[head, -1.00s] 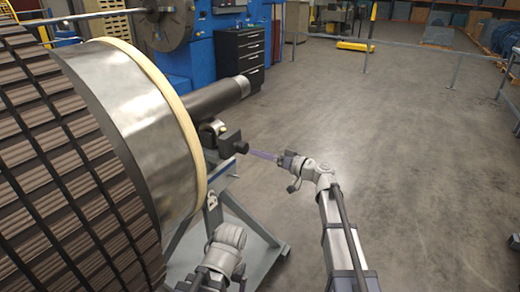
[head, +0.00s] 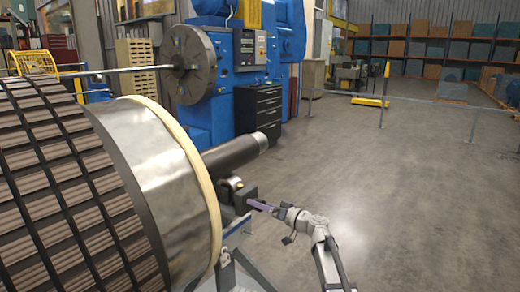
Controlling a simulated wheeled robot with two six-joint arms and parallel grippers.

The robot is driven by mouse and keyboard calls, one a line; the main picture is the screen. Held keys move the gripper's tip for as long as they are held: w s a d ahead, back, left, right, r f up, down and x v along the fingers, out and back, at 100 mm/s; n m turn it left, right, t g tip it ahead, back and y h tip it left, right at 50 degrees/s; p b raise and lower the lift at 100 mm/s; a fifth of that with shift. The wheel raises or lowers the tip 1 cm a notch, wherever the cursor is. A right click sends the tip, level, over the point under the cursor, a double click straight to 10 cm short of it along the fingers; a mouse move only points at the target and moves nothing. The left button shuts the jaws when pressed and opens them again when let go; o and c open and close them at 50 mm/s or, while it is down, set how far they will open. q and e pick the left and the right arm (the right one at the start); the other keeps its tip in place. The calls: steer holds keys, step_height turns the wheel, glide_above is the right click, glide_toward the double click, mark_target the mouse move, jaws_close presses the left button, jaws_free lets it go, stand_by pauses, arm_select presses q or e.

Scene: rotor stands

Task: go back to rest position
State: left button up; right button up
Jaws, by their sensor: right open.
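My right gripper (head: 262,206) is at the lower middle of the head view, at the end of my right arm. Its narrow purplish fingers point left toward a dark block (head: 244,199) on the stand below the rotor shaft. The fingertips appear close to that block; I cannot tell whether they touch. No held object shows in the right gripper. My left gripper is not in view.
A large rotor (head: 165,160) with a slotted dark core fills the left side, its shaft (head: 235,153) pointing right. Its stand (head: 240,262) is partly cut off below. Blue machinery (head: 205,115) and a black drawer cabinet (head: 258,108) stand behind. Open floor (head: 400,200) lies right.

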steer(key=v, duration=0.8)
steer(key=x, duration=0.8)
steer(key=shift+w+a, duration=0.15)
steer(key=shift+w, duration=0.05)
steer(key=shift+s+d+n, duration=0.2)
steer(key=shift+n, duration=0.8)
steer(key=n, duration=0.3)
steer(key=shift+n, duration=0.4)
steer(key=shift+s+d+n, duration=0.25)
steer(key=shift+s+n, duration=0.05)
steer(key=s+d+m, duration=0.1)
steer(key=s+d, duration=0.3)
steer(key=d, duration=0.1)
steer(key=shift+d+m, duration=0.3)
steer(key=shift+d, duration=0.05)
